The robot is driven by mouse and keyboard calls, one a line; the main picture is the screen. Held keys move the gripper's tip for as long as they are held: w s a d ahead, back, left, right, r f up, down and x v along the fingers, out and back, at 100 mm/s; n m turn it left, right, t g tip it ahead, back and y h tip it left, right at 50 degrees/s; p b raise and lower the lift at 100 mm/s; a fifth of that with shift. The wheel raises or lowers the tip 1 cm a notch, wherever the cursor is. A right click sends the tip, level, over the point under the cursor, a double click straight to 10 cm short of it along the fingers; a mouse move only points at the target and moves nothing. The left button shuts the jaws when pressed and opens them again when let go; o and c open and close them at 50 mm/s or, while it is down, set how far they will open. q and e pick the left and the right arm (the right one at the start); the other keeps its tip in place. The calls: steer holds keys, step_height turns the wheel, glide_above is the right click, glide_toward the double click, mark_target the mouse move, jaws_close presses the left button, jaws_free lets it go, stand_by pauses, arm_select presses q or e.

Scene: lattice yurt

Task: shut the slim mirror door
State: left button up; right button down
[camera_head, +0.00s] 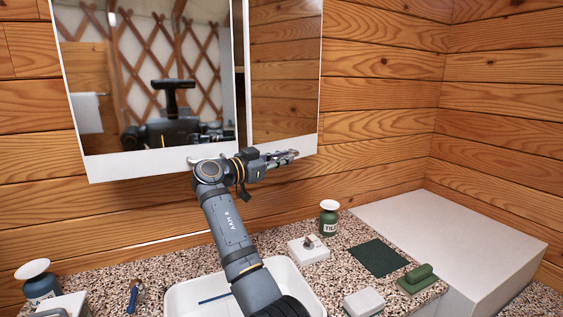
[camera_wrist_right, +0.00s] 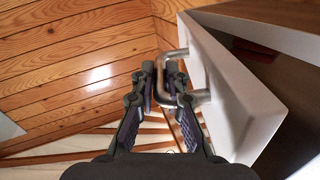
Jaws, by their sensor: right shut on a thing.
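The slim mirror door (camera_head: 284,85) is the narrow right-hand panel of the white wall cabinet, and it reflects wooden planks. It stands ajar, angled to the wide mirror door (camera_head: 150,100), with a narrow gap between them. In the right wrist view the slim door's white edge (camera_wrist_right: 235,95) shows with a dark opening behind it. My right gripper (camera_head: 288,157) is at the door's lower edge. In the right wrist view its fingers (camera_wrist_right: 160,78) are shut on the bent metal handle (camera_wrist_right: 172,54). My left gripper is not in view.
Below is a speckled counter (camera_head: 110,285) with a white basin (camera_head: 185,295). On it are a green bottle (camera_head: 329,222), a white block (camera_head: 309,250), a dark green mat (camera_head: 378,257) and a green brush (camera_head: 418,280). Another bottle (camera_head: 40,285) stands at left. A white ledge (camera_head: 450,225) fills the right corner.

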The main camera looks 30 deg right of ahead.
steer(key=shift+w+a+g, duration=0.1)
steer(key=shift+w+g, duration=0.15)
steer(key=shift+g, duration=0.05)
steer(key=c, duration=1.7)
jaws_free()
steer(key=shift+o, duration=0.2)
steer(key=s+a, duration=0.1)
steer(key=a, duration=1)
steer(key=shift+s+a, duration=0.25)
steer(key=shift+s, duration=0.15)
